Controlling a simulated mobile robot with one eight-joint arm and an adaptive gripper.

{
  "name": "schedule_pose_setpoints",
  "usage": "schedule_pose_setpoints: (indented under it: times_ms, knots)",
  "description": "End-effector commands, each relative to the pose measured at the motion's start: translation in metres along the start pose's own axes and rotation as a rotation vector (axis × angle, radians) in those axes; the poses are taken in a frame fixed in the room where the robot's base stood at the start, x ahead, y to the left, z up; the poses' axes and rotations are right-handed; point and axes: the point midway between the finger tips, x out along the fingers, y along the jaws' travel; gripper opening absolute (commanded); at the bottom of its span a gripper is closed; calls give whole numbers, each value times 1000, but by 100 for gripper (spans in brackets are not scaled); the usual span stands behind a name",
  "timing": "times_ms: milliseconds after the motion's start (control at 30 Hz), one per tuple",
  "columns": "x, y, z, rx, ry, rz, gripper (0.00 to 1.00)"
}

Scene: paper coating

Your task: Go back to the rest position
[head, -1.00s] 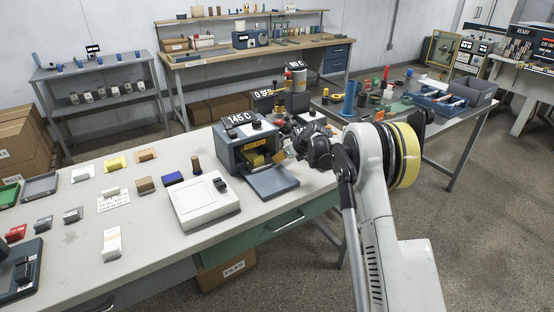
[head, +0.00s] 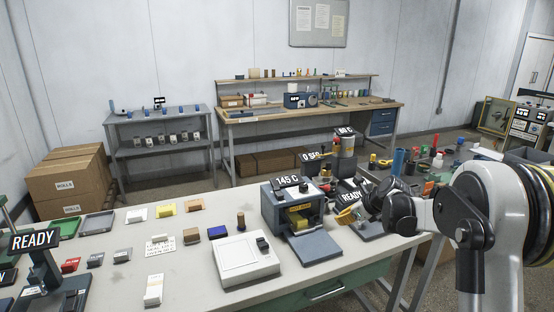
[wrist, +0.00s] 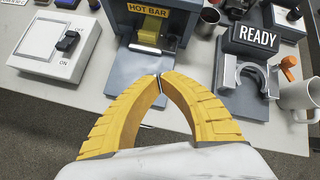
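My gripper (wrist: 160,78) shows in the wrist view with its two yellow fingers meeting at the tips and nothing between them. It hangs over the front of the blue hot bar machine (wrist: 190,20), near its lowered front plate (wrist: 135,90). In the head view the hot bar machine (head: 270,212) carries a 145 C sign and has a yellow piece inside. My arm's dark wrist joints are right of the machine there, and the yellow fingers (head: 350,215) are partly hidden.
A white switch box (wrist: 60,45) stands left of the machine. A READY device (wrist: 240,85) with a round clamp and a white mug (wrist: 298,97) stand to the right. Small blocks and trays cover the table's left side. A back bench (head: 260,124) and grey shelf (head: 170,148) line the wall.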

Motion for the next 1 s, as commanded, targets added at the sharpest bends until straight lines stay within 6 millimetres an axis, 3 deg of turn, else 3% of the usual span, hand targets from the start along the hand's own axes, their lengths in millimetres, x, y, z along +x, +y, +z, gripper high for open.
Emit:
schedule_pose_setpoints:
  times_ms: [133, 300, 467, 600, 800, 1000]
  knots:
    - [-65, 47, 21, -367, 55, -9, 0]
    - [-135, 108, 24, -830, 127, -1, 0]
    - [-193, 167, 5, -1267, 195, 25, 0]
    - [-234, 217, -25, -1650, 254, 66, 0]
    - [-269, 274, -79, -2143, 330, 145, 0]
    - [-280, 300, -113, -2423, 373, 206, 0]
